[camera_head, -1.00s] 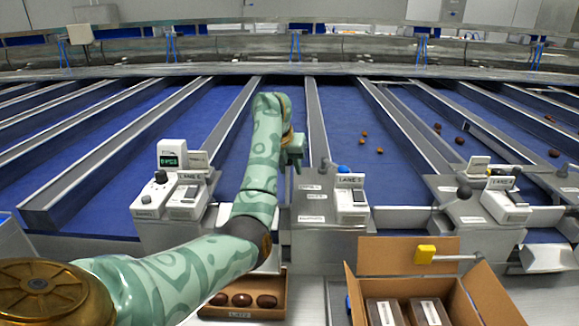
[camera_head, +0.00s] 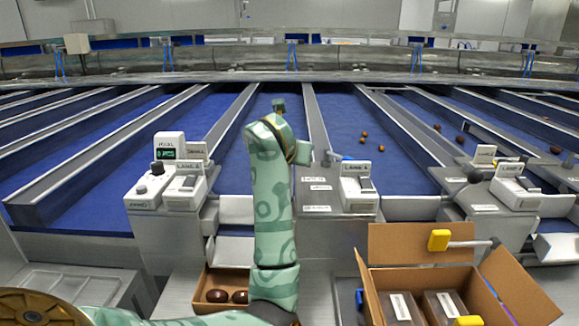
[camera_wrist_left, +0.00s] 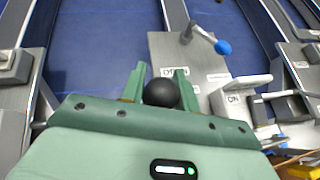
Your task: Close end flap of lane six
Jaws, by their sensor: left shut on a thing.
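My left gripper (camera_wrist_left: 160,84) is shut on a round black knob (camera_wrist_left: 160,93), which sits between its fingers in the left wrist view. The knob is beside a grey plate (camera_wrist_left: 165,52) with labels, one seeming to read OPEN. In the head view my left arm reaches up the middle, and its hand and the held knob are hidden. A control box with a lane sign (camera_head: 190,178), seemingly LANE 6, stands left of the arm. A pale panel (camera_head: 235,212) shows at the belt's near end; I cannot tell its position. My right gripper is out of view.
A lever with a blue ball (camera_wrist_left: 222,47) stands just beyond the gripper, right of it. Another lane box (camera_head: 357,190) is right of the arm.

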